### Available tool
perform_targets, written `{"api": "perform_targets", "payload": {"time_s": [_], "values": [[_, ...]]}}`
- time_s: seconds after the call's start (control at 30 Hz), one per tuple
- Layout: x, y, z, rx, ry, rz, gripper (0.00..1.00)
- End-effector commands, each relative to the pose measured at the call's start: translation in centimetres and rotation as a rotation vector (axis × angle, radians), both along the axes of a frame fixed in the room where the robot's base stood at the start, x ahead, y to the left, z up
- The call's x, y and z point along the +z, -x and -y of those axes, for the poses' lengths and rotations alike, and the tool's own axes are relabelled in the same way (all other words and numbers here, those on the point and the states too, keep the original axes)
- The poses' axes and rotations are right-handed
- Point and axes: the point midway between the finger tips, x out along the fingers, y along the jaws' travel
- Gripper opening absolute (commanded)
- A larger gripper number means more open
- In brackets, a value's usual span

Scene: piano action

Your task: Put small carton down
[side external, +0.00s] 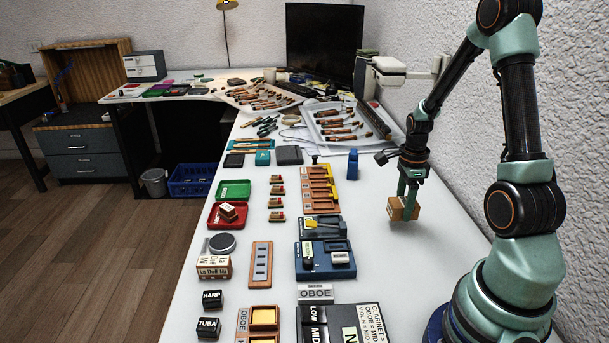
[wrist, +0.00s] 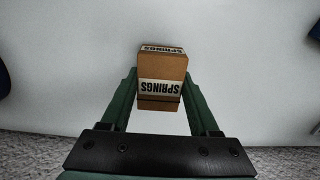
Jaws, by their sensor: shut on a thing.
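The small carton (side external: 401,209) is a brown box held between the fingers of my gripper (side external: 406,198) over the right part of the white table. In the wrist view the carton (wrist: 161,76) shows a white label reading SPRINGS, upside down in the picture. The green fingers of my gripper (wrist: 160,100) stand on both sides of it. The carton looks slightly tilted in the side view. I cannot tell whether its underside touches the table.
The white table (side external: 430,270) is bare around and in front of the carton. Left of it stand a blue box (side external: 325,262), an orange rack (side external: 318,187) and a small blue block (side external: 352,164). A tray of tools (side external: 345,118) lies behind. A textured wall rises at the right.

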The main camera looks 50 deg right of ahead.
Motion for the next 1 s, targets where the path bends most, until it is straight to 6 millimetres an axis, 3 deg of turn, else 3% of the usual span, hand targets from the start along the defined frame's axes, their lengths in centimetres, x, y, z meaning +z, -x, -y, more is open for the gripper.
{"api": "perform_targets", "payload": {"time_s": [0.2,0.67,0.7,0.73,1.0], "values": [[-2.7,0.0,0.0,0.0,-0.002,-0.002,0.06],[-3.3,0.0,0.0,0.0,-0.001,-0.001,0.06],[-3.2,0.0,0.0,0.0,0.0,0.0,0.77],[-3.2,0.0,0.0,0.0,0.0,0.0,0.89],[-3.2,0.0,0.0,0.0,-0.001,-0.001,0.92]]}}
